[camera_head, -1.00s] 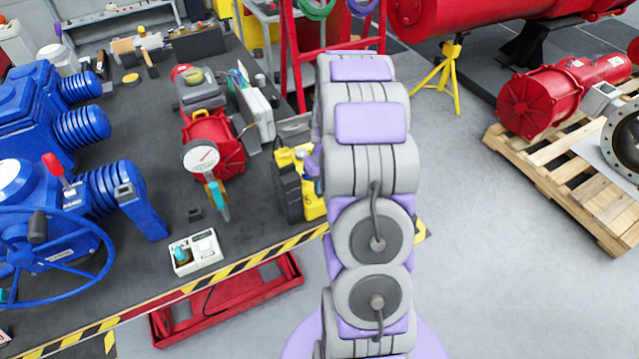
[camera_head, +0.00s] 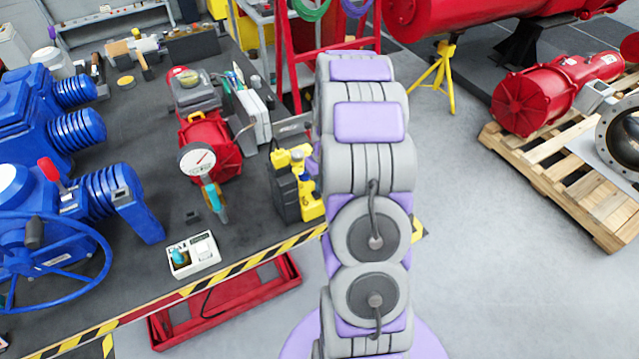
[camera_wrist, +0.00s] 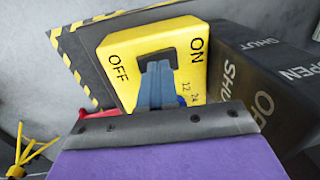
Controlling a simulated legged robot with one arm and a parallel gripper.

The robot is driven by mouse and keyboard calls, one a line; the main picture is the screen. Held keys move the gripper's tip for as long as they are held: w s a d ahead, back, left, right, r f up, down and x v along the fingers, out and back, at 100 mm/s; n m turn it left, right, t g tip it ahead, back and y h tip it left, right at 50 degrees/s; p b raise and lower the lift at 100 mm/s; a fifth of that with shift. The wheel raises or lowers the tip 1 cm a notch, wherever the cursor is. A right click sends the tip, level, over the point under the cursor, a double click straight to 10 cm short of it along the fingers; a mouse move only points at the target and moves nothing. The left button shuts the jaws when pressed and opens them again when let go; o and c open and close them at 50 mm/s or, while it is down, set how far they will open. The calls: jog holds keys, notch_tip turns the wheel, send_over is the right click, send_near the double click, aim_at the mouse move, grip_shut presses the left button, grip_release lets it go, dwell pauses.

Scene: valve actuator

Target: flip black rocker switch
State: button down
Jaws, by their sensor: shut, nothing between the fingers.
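The black rocker switch (camera_wrist: 153,58) is set in a yellow panel (camera_wrist: 118,47) lettered OFF on its left and ON on its right in the wrist view. My gripper (camera_wrist: 155,72) is shut and empty. Its blue-grey fingertips overlap the lower part of the rocker in that view and hide it; I cannot tell whether they touch it. In the head view the yellow box (camera_head: 308,200) stands at the table's right edge, partly hidden behind my arm, and my fingers are hidden there.
A black box (camera_wrist: 250,75) lettered OPEN and SHUT is right of the switch in the wrist view. In the head view a red actuator (camera_head: 208,145) with a gauge and blue valves (camera_head: 60,200) share the table. Open floor (camera_head: 500,270) lies to the right.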

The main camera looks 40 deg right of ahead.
aim_at(314, 194)
jog(key=shift+r, duration=0.1)
notch_tip(314, 194, up, 14)
jog(key=a+p, duration=0.2)
jog(key=shift+w+a+f+p, duration=0.15)
jog(key=shift+w+f+p, duration=0.1)
jog(key=shift+w+p, duration=0.1)
jog(key=shift+d, duration=0.3)
jog(key=shift+a, duration=0.1)
